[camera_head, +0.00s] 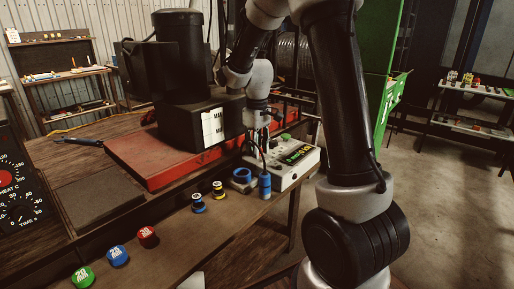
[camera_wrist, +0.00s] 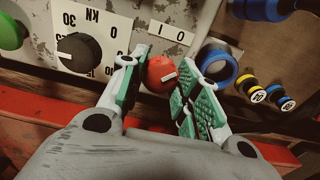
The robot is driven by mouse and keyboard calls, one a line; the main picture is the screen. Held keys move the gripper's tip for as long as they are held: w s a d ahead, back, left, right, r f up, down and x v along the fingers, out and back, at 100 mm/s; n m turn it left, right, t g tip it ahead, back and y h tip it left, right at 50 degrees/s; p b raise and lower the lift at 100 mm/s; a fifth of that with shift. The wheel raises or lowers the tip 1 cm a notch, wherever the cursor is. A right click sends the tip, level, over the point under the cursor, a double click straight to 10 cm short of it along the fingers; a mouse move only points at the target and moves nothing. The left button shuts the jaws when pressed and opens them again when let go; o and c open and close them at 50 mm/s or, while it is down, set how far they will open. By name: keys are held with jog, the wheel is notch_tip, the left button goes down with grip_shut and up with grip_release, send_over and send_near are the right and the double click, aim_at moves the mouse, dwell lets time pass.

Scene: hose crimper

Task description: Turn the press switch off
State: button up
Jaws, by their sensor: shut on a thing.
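The press switch is a red round knob (camera_wrist: 158,72) with a white line on it, beside a white plate marked 1 and 0 (camera_wrist: 170,38) in the wrist view. The white line lies slanted across the knob; which mark it points to I cannot tell. My gripper (camera_wrist: 164,80) has its green-padded fingers on either side of the red knob and is shut on it. In the head view my gripper (camera_head: 260,127) reaches down to the pale control box (camera_head: 292,168), and the red knob is hidden there.
A black dial knob (camera_wrist: 78,52) with a KN scale and a green knob (camera_wrist: 10,32) are left of the switch. A blue ring (camera_head: 241,176) and a blue cylinder (camera_head: 265,186) stand near the box. The black press (camera_head: 182,70) on its red base (camera_head: 130,165) is to the left.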

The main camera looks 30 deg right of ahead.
dwell(0.3)
jog(key=o, duration=1.1)
jog(key=shift+c, duration=0.2)
notch_tip(320, 180, up, 12)
jog(key=s+r+m+t, duration=0.2)
jog(key=s+m+t, duration=0.2)
jog(key=s, duration=2.1)
jog(key=shift+s+d+m, duration=0.2)
jog(key=shift+s+m, duration=0.1)
jog(key=shift+s, duration=0.1)
